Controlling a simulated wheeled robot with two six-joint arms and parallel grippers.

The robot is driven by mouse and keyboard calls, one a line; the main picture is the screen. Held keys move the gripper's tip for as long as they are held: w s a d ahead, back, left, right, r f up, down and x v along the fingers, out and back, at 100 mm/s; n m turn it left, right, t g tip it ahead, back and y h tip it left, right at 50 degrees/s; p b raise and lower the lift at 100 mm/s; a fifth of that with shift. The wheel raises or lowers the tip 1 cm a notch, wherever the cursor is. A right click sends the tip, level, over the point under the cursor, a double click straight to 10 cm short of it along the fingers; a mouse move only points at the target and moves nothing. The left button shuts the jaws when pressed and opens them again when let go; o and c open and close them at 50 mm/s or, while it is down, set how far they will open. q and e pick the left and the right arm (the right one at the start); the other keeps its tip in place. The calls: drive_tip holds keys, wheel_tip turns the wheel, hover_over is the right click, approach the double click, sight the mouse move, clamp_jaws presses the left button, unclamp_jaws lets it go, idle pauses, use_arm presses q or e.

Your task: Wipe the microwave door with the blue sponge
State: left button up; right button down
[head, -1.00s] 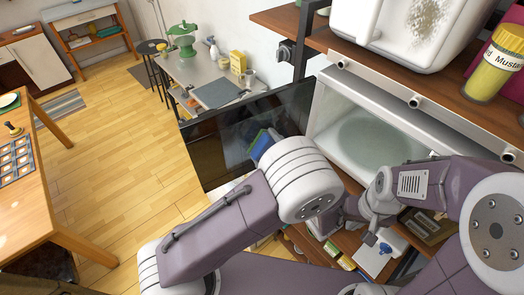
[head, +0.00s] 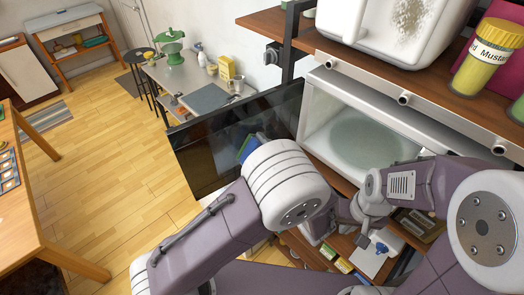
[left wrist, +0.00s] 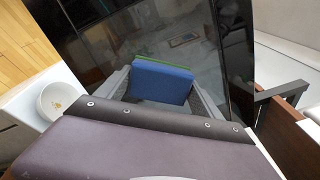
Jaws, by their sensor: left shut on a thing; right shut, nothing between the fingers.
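The microwave (head: 365,140) stands on the shelf with its dark glass door (head: 205,160) swung wide open to the left. The blue sponge (head: 246,148), with a green side, is at the door's inner face. It shows clearly in the left wrist view (left wrist: 161,82), where my left gripper (left wrist: 162,88) is shut on it, one grey finger on each side. The green side faces the dark glass. I cannot tell whether it touches. In the head view my arm hides most of the left gripper. My right gripper (head: 362,239) is shut and empty below the microwave.
A white bowl (left wrist: 62,101) sits on a white surface left of the door. The shelf above holds a white appliance (head: 395,30) and a mustard jar (head: 487,58). Shelves below hold small items. A grey side table (head: 190,85) stands behind; the floor to the left is open.

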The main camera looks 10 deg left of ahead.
sight(235, 150)
use_arm(q)
drive_tip(key=shift+s+a, duration=0.45)
drive_tip(key=shift+a, duration=0.1)
drive_tip(key=shift+s+a+f+b, duration=0.1)
drive_tip(key=shift+s+a+b, duration=0.25)
drive_tip(key=shift+s+a, duration=0.55)
drive_tip(key=shift+a, duration=0.2)
drive_tip(key=shift+r+p, duration=0.35)
drive_tip(key=shift+r, duration=0.2)
drive_tip(key=shift+w+d, duration=2.2)
drive_tip(key=shift+d, duration=0.25)
drive_tip(key=shift+w+d, duration=0.35)
drive_tip(key=shift+d, duration=0.2)
drive_tip(key=shift+b, duration=0.4)
drive_tip(key=shift+s+a+b, duration=0.3)
drive_tip(key=shift+s+a, duration=0.6)
drive_tip(key=shift+a, duration=0.25)
drive_tip(key=shift+s+a, duration=0.35)
drive_tip(key=shift+a, duration=0.05)
drive_tip(key=shift+s+a+f, duration=0.1)
drive_tip(key=shift+s+a, duration=0.25)
drive_tip(key=shift+s+a+b, duration=0.35)
drive_tip(key=shift+s+a, duration=0.25)
drive_tip(key=shift+a, duration=0.05)
drive_tip(key=shift+s+a, duration=0.4)
drive_tip(key=shift+a, duration=0.1)
